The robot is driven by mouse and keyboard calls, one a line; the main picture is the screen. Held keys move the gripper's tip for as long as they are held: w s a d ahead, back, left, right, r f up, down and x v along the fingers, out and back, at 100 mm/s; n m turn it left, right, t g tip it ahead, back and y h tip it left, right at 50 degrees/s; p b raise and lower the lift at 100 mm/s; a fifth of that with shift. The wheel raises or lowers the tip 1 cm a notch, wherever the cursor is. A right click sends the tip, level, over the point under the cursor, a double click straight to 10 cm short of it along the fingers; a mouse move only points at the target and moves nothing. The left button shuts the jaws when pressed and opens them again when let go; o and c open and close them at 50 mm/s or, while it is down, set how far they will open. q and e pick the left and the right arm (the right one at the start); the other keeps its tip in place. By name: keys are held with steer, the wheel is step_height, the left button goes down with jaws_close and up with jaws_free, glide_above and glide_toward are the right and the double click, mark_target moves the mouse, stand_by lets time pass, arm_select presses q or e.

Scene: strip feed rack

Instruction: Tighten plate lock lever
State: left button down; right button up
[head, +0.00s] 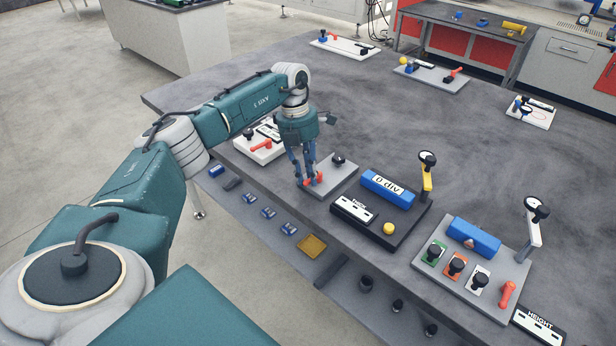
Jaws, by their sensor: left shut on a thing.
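The red lever (316,181) sits on a small grey plate (339,177) near the table's front edge. A black knob (338,159) stands at the back of the same plate. My left gripper (311,180) points down over the plate, with its fingers closed around the red lever. The fingers hide part of the lever, so its exact angle is hard to tell. My right gripper is out of the picture.
A white plate (262,153) lies close on the left.

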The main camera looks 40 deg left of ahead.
arm_select(q)
steer(key=shift+w+r, duration=0.1)
stand_by(0.3)
steer(key=c, duration=1.6)
jaws_free()
steer(key=shift+o, duration=0.2)
step_height(320, 180, up, 12)
steer(key=a, duration=0.2)
steer(key=shift+a, duration=0.15)
steer(key=shift+f, duration=0.2)
